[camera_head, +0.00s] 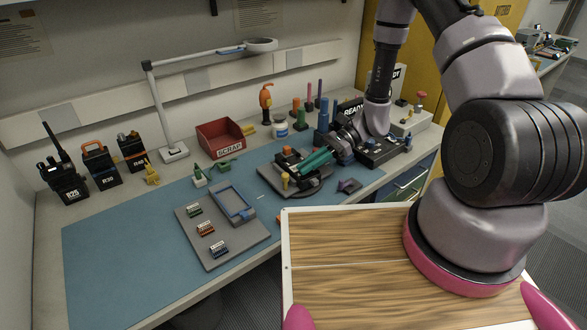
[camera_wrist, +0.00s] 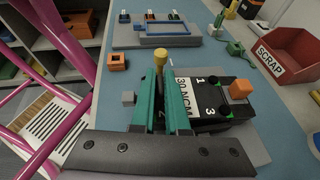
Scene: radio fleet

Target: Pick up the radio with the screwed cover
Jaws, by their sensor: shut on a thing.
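The black radio (camera_wrist: 212,88) lies flat with its cover up in the wrist view. Its face carries the digits 1 and 3 and a white 30 NCM label. An orange block (camera_wrist: 240,88) is at its right edge. My gripper (camera_wrist: 161,103) has its teal fingers close together over the radio's left part, shut on a dark body that appears to be the radio; the contact is mostly hidden. In the head view my gripper (camera_head: 318,161) is low over the grey plate (camera_head: 268,182), covering much of the radio. A yellow knob (camera_wrist: 160,56) stands just beyond the fingertips.
A grey tray (camera_head: 222,237) with small labelled parts lies to the left. Several radios (camera_head: 101,164) stand at far left. The blue mat's front left (camera_head: 110,265) is clear.

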